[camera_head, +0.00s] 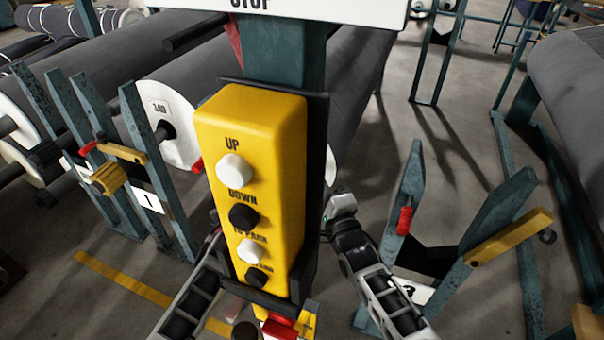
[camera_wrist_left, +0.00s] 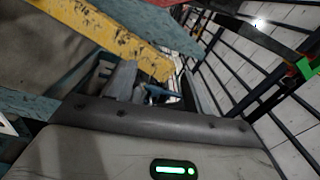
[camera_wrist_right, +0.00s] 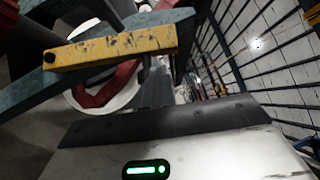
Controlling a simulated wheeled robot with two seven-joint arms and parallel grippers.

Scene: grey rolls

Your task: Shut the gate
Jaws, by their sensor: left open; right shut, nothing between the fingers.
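Yellow bars that may be gate parts sit on teal posts. In the head view one bar (camera_head: 510,237) slants up to the right on the right-hand stand (camera_head: 500,205); two more, an upper bar (camera_head: 124,153) and a lower one (camera_head: 108,179), are on the left-hand posts. A worn yellow bar (camera_wrist_left: 115,35) slants across the left wrist view, its end near my open left gripper (camera_wrist_left: 155,90). Another yellow bar (camera_wrist_right: 110,48) lies nearly level in the right wrist view, just beyond my shut, empty right gripper (camera_wrist_right: 157,88). I cannot tell whether either gripper touches a bar. The control box hides much of both hands in the head view.
A yellow control box (camera_head: 265,135) with several buttons stands on a teal column (camera_head: 285,50) close in front, between my arms. Large grey rolls (camera_head: 120,55) lie behind left; another roll (camera_head: 575,90) is at right. Open floor (camera_head: 455,150) shows between the column and the right roll.

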